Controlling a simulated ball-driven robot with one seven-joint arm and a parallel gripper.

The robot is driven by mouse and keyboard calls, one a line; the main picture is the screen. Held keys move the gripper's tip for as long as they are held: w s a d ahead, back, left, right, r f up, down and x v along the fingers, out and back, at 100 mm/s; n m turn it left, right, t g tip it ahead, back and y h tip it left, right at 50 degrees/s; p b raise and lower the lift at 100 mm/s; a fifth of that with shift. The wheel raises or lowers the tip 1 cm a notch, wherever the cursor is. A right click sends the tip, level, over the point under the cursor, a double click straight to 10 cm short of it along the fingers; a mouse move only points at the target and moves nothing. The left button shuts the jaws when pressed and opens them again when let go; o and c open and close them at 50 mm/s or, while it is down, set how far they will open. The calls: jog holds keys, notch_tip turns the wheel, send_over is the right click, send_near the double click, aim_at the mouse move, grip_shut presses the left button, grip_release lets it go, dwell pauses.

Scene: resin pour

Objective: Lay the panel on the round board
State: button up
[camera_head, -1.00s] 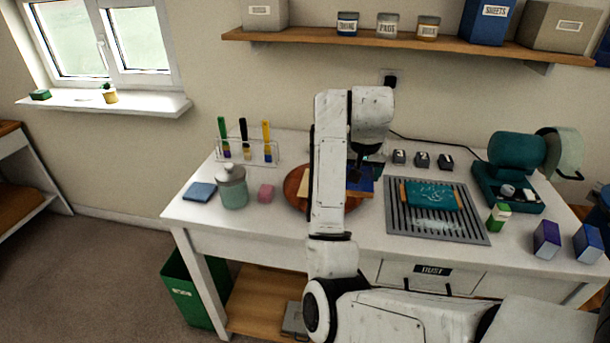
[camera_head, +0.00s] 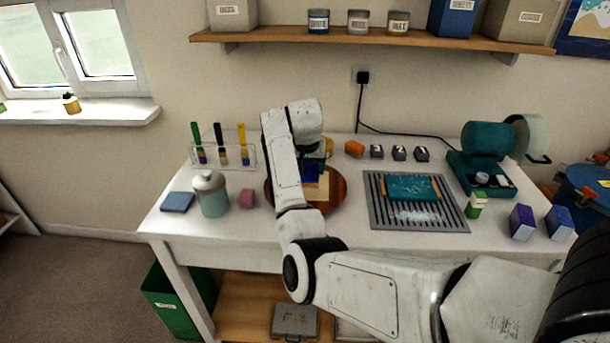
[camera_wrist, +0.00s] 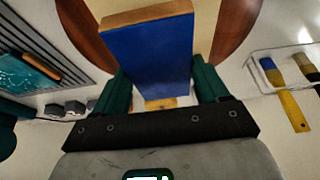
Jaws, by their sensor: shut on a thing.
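The panel (camera_wrist: 150,58), flat and blue with a wood-coloured edge, is held between my gripper's teal fingers (camera_wrist: 160,84). In the head view the panel (camera_head: 312,172) shows partly beside my arm, over the round board (camera_head: 335,192). The board is reddish brown with a pale middle band, and it also shows in the wrist view (camera_wrist: 88,38). My gripper is shut on the panel. My arm hides the left part of the board and most of my gripper in the head view. I cannot tell whether the panel touches the board.
A grey grate (camera_head: 376,212) with a teal piece (camera_head: 412,188) lies right. An orange block (camera_head: 354,149) sits behind. A narrow strip of table in front is clear.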

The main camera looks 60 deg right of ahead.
jog(key=shift+w+d+f, duration=0.15)
jog(key=shift+w+f, duration=0.15)
jog(key=shift+f, duration=0.1)
jog(key=shift+w+f+p, duration=0.2)
jog(key=shift+f+p, duration=0.3)
jog(key=shift+f, duration=1.25)
jog(key=shift+f, duration=0.1)
jog(key=o, duration=1.1)
jog(key=b+v, duration=0.1)
jog(key=v, duration=1.1)
